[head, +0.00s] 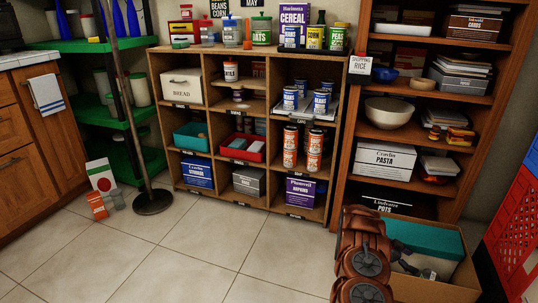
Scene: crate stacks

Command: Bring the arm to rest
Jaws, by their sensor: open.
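My arm (364,255), with reddish-brown links and grey round joint caps, shows at the bottom right of the head view. It looks folded up close to my body. The arm stands in front of the left side of an open cardboard box (462,283) on the floor. I cannot tell whether it touches the box.
A wooden cubby shelf (267,203) with tins and bins stands ahead. A taller brown shelf (347,150) is right of it. Red crates (515,225) stand at the right edge. A pole on a round base (153,202) stands left. The tiled floor (190,255) is clear mid-front.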

